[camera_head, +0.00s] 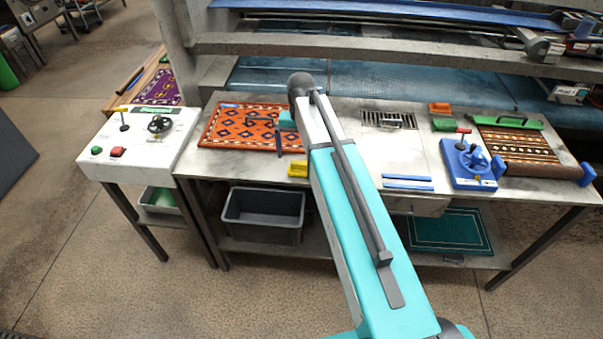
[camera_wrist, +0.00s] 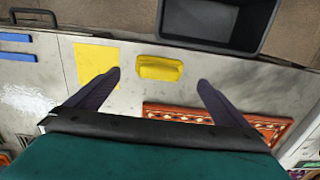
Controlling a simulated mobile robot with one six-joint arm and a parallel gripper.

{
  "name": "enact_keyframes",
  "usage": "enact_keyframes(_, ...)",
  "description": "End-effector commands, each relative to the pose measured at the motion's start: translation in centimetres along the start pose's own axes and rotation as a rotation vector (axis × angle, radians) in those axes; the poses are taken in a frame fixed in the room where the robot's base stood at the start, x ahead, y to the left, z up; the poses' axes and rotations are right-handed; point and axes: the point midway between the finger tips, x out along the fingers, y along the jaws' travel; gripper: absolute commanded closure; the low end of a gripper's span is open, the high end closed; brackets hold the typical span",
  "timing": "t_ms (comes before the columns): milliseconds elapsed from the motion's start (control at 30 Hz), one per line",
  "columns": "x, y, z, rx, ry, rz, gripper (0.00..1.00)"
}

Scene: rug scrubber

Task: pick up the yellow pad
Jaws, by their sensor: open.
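The yellow pad (camera_wrist: 160,68) is a small block with a raised handle-like top. It lies on the grey table top (camera_wrist: 45,100) near the front edge, and its end also shows in the head view (camera_head: 298,169), left of my arm. My gripper (camera_wrist: 158,83) is open and empty, its two dark fingers spread wide. In the wrist view the pad appears between and slightly beyond the fingertips. I cannot tell the gripper's height above it. In the head view my arm hides part of the area around the pad.
A flat yellow square (camera_wrist: 96,62) lies beside the pad. An orange patterned rug (camera_head: 240,127) lies left of my arm. A dark grey bin (camera_head: 262,208) stands below the table. Blue bars (camera_head: 407,182) and a blue lever device (camera_head: 467,165) are on the right.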

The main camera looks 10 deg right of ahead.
Motion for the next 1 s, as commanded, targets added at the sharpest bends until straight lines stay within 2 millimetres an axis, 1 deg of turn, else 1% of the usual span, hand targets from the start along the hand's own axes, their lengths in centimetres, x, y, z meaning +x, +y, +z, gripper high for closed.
enact_keyframes(33, 0.8, 0.0, 0.0, 0.0, 0.0, 0.0, 0.0)
enact_keyframes(167, 1.5, 0.0, 0.0, 0.0, 0.001, 0.0, 0.0)
enact_keyframes(667, 1.9, 0.0, 0.0, 0.0, 0.0, 0.0, 0.0)
enact_keyframes(767, 2.5, 0.1, -0.1, 0.0, 0.0, 0.0, 0.0)
enact_keyframes(1000, 4.9, 0.2, -0.2, 0.0, -0.001, 0.0, 0.0)
